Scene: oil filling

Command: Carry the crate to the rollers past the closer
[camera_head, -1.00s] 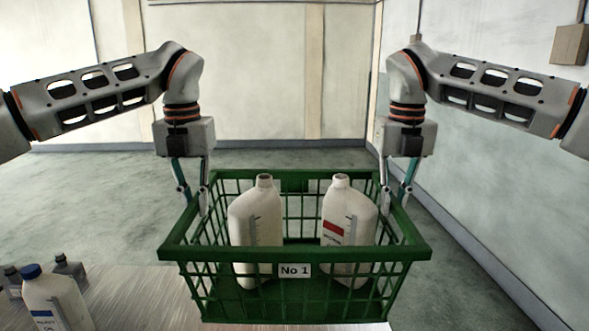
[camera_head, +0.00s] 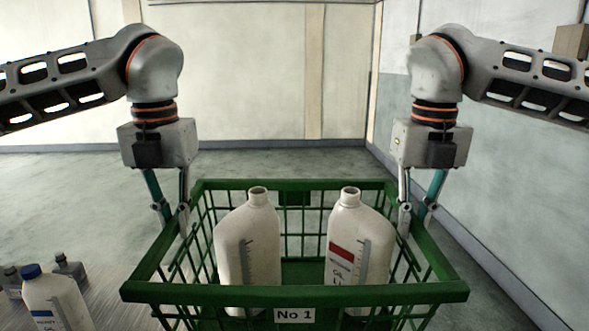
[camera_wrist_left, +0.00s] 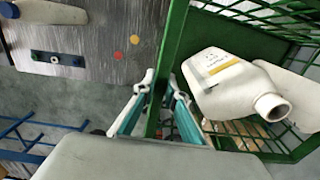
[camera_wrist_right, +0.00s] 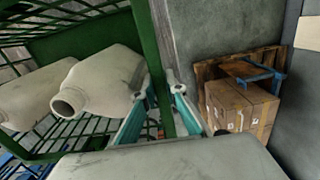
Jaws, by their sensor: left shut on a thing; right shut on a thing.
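The green crate (camera_head: 300,294) hangs between my two grippers in the head view, its "No 1" label on the near wall. Two open white bottles stand in it, a left one (camera_head: 247,245) and a right one with a red label (camera_head: 355,245). My left gripper (camera_head: 172,222) is shut on the crate's left rim; the left wrist view shows the fingers on both sides of the green rim (camera_wrist_left: 172,45). My right gripper (camera_head: 412,222) is shut on the right rim, which also shows in the right wrist view (camera_wrist_right: 150,45). No closer or rollers can be made out.
In the right wrist view, cardboard boxes (camera_wrist_right: 240,108) sit on a pallet below. A blue frame (camera_wrist_left: 30,135) shows in the left wrist view.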

